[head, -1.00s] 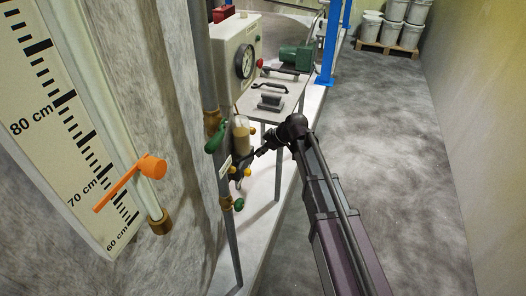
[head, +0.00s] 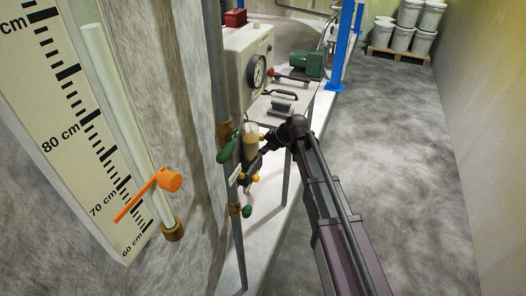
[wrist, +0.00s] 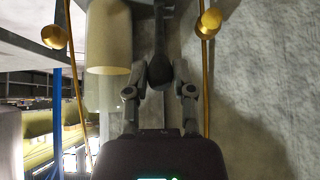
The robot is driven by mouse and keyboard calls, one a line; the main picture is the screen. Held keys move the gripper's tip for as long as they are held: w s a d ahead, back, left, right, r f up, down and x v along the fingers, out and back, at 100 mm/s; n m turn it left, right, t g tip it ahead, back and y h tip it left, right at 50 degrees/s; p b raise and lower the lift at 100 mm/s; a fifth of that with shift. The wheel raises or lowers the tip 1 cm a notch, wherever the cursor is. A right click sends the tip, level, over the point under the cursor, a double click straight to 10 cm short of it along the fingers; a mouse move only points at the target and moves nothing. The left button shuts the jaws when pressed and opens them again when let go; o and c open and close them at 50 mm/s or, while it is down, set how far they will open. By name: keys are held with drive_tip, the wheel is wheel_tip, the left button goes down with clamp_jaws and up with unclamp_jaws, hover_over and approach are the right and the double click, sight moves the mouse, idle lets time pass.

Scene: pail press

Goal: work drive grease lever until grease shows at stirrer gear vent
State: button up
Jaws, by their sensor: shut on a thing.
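My gripper (wrist: 160,82) is shut on a dark lever (wrist: 159,30) whose rounded end sits between the two fingers in the wrist view. In the head view my gripper (head: 264,151) is small and dark, at the grease pump by the grey post. The pump's translucent reservoir with pale tan grease (head: 250,142) stands just left of the gripper; it also shows in the wrist view (wrist: 108,40). A yellow knob (head: 256,177) shows below the gripper. I cannot make out the stirrer gear vent or any grease at it.
A large centimetre scale (head: 85,125) with an orange pointer (head: 166,180) fills the left. A grey post (head: 216,70) with green-handled valves (head: 228,148) stands close to my gripper. Behind are a gauge box (head: 240,60) and green motor (head: 308,64). The floor (head: 410,190) right is clear.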

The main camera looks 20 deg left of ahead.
drive_tip(key=shift+w+a+r+p, duration=0.1)
drive_tip(key=shift+a+r+p, duration=0.15)
drive_tip(key=shift+a, duration=0.4)
drive_tip(key=shift+w+a+r+p, duration=0.1)
drive_tip(key=shift+a+r+p, duration=0.15)
drive_tip(key=shift+a, duration=0.45)
drive_tip(key=shift+w+a+r+p, duration=0.1)
drive_tip(key=shift+a+r+p, duration=0.15)
drive_tip(key=shift+a, duration=0.4)
drive_tip(key=o, duration=1)
drive_tip(key=shift+s, duration=0.1)
drive_tip(key=shift+d, duration=0.15)
drive_tip(key=s+d+f+m+h, duration=0.1)
drive_tip(key=s+d+m, duration=0.4)
drive_tip(key=d, duration=1)
drive_tip(key=s+d+f+m+h, duration=0.1)
drive_tip(key=s+d+m+h, duration=0.3)
drive_tip(key=d, duration=1.1)
drive_tip(key=s+d+f+m+h, duration=0.2)
drive_tip(key=s+d+m, duration=0.6)
drive_tip(key=d, duration=0.6)
drive_tip(key=shift+s+d+g+h, duration=0.1)
drive_tip(key=shift+d+g+h, duration=0.2)
drive_tip(key=shift+d, duration=0.1)
